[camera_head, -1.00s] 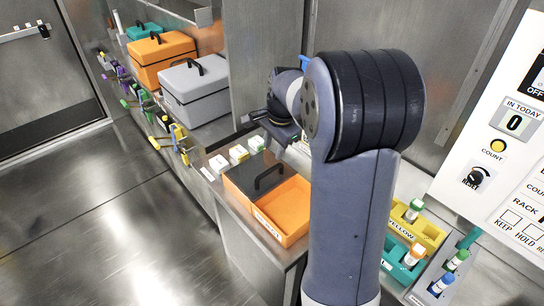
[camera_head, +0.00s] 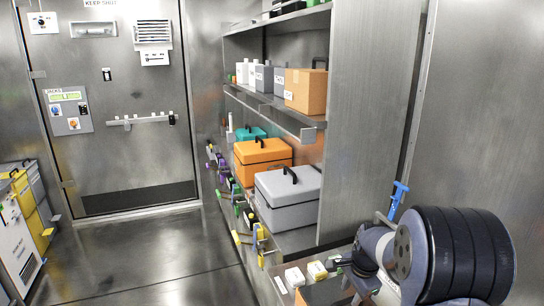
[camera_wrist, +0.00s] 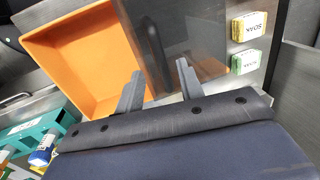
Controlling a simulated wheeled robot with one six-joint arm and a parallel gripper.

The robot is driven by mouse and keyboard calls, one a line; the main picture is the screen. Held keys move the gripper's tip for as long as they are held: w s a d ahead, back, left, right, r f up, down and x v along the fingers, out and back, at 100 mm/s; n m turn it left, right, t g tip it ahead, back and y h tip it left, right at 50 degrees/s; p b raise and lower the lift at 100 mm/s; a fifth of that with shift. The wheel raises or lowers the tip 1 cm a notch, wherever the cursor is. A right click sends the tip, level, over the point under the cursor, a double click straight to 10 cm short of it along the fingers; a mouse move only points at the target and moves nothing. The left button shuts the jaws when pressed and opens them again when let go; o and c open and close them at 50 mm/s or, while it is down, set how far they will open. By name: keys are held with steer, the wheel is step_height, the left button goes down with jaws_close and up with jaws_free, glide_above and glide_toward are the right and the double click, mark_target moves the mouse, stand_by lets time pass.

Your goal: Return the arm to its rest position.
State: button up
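My arm (camera_head: 440,255) shows at the lower right of the head view, bent over the worktop. The box's dark grey lid (camera_wrist: 195,40) lies beyond the fingertips. In the head view the fingers cannot be made out.
Small labelled packs (camera_wrist: 248,27) sit beside the box. A teal rack (camera_wrist: 22,140) holds tubes at lower left of the wrist view. In the head view, a grey case (camera_head: 287,197) and orange case (camera_head: 262,160) stand below a shelf (camera_head: 275,108). Floor by the door (camera_head: 125,110) is clear.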

steer(key=f, duration=0.3)
steer(key=shift+w+a, duration=0.1)
steer(key=shift+w, duration=0.1)
steer(key=shift+s+r, duration=0.1)
steer(key=shift+s, duration=0.25)
